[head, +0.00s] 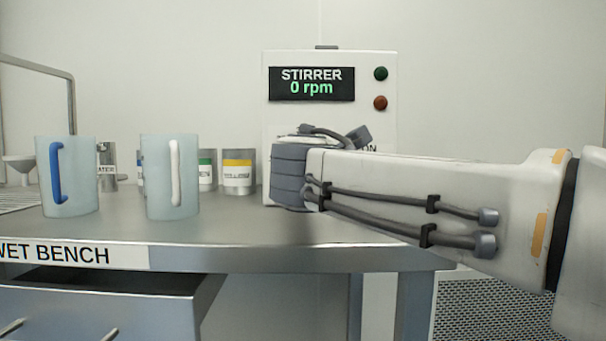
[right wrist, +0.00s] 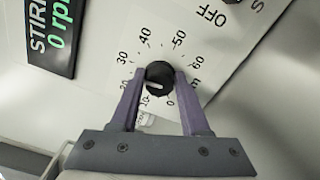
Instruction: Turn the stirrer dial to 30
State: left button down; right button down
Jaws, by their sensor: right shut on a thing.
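The white stirrer box (head: 385,70) stands at the back of the bench, and its display (head: 311,84) reads 0 rpm. In the right wrist view its black round dial (right wrist: 159,71) sits in a ring of numbers from 0 to 60. A pale mark on the dial lies at its lower left, on the side of the 10 and 20; its exact reading is unclear. My right gripper (right wrist: 161,82) is shut on the dial, one purple finger on each side. In the head view my right arm hides the dial. My left gripper is not in view.
Two frosted jugs, one with a blue handle (head: 56,172) and one with a white handle (head: 175,173), stand on the steel bench (head: 235,229) at left. Small labelled jars (head: 238,180) stand behind them. Green (head: 380,73) and red (head: 380,103) buttons are on the box.

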jog(key=shift+f+m+b, duration=0.1)
jog(key=shift+m+b, duration=0.25)
jog(key=shift+m, duration=0.15)
jog(key=shift+c, duration=1.9)
grip_release()
jog(key=s+p, duration=0.1)
jog(key=s, duration=0.8)
jog(key=shift+s, duration=0.75)
